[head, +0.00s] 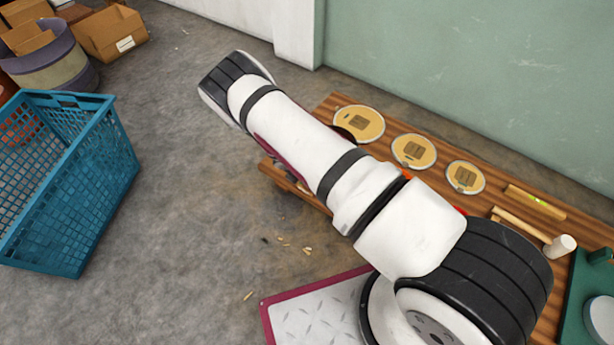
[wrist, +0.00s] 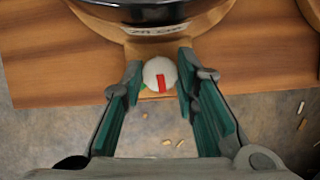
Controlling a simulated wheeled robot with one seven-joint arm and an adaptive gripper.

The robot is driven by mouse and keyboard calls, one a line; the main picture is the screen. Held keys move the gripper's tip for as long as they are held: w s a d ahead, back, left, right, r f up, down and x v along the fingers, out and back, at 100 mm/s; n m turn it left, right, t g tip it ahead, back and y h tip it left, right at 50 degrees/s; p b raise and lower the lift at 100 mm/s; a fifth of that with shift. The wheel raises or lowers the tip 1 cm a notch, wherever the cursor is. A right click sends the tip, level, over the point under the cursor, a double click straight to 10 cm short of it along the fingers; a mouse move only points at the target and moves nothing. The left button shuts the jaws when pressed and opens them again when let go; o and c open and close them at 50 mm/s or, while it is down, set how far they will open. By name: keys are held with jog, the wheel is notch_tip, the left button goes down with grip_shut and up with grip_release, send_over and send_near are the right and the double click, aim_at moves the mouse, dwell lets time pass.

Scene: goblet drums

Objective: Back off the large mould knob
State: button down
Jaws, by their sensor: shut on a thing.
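A round white knob (wrist: 153,72) with a red mark shows in the wrist view, at the front of a wooden mould (wrist: 140,48) that carries a dark bowl shape. Part of a label shows on the mould's front, too small to read surely. My gripper (wrist: 160,66) is shut on the knob, with one green-padded finger on each side of it. In the head view my own arm hides the knob and the gripper.
The wooden bench (head: 330,108) bears several round yellow discs, the largest (head: 358,124) at the far end. A mallet (head: 530,230) and a level (head: 535,202) lie at the right. A blue crate (head: 70,180) stands on the floor at left. Wood chips lie below the bench edge.

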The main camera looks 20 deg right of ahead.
jog(key=n, duration=0.2)
jog(key=n+t+y+p, duration=0.1)
jog(key=n, duration=0.1)
jog(key=shift+s+d+n, duration=0.1)
jog(key=shift+d+n, duration=0.1)
jog(key=shift+n, duration=0.1)
jog(key=shift+n+t+y+p, duration=0.6)
jog(key=shift+n+p, duration=0.15)
jog(key=shift+n, duration=0.95)
jog(key=c, duration=1.3)
grip_release()
jog(key=v, duration=1.2)
jog(key=shift+d, duration=0.15)
